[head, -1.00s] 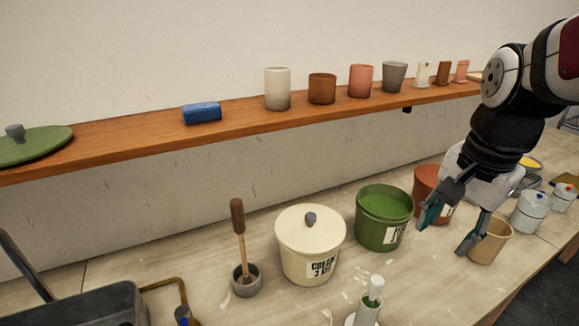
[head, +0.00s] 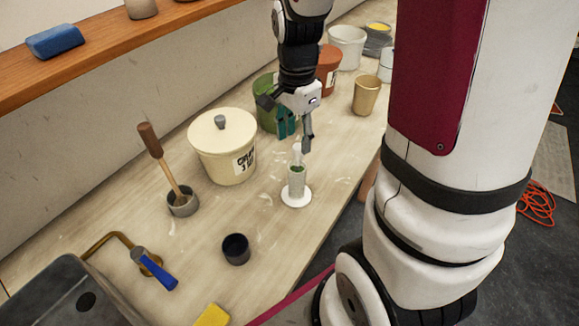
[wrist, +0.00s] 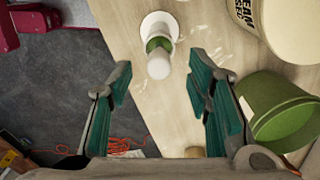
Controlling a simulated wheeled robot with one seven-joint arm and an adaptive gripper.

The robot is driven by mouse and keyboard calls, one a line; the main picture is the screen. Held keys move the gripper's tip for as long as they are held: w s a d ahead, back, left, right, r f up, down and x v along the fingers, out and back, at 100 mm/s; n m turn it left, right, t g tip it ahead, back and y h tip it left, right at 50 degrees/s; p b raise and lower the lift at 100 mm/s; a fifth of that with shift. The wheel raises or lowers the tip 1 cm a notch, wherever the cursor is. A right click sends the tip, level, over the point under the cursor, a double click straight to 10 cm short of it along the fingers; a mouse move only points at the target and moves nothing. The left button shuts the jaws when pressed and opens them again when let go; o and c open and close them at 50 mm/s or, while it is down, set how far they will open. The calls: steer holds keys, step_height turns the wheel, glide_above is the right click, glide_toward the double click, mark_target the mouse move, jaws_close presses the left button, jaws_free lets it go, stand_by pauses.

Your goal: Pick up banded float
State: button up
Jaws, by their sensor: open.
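The float (head: 297,158) is a pale, slim piece standing upright in a clear cylinder with a round white base (head: 296,198). Green shows inside the cylinder. In the wrist view the float's pale rounded top (wrist: 158,67) shows from above, with a green part under it. My gripper (head: 296,137) is open and empty, its teal-padded fingers pointing down just above the float's top. In the wrist view the gripper (wrist: 159,82) has its fingers spread to both sides of the float's line, apart from it. Banding on the float is too small to make out.
A cream lidded bucket (head: 222,150) stands left of the cylinder, and a green bucket (head: 267,97) is behind my gripper. The counter's front edge lies close to the right.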

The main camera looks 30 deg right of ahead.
mark_target(298, 147)
steer(key=shift+d+f+p, duration=0.15)
steer(key=shift+f+p, duration=0.1)
steer(key=shift+f, duration=1.15)
steer(key=shift+d+f+p, duration=0.15)
steer(key=shift+f+p, duration=0.05)
steer(key=shift+f, duration=1.15)
jaws_close()
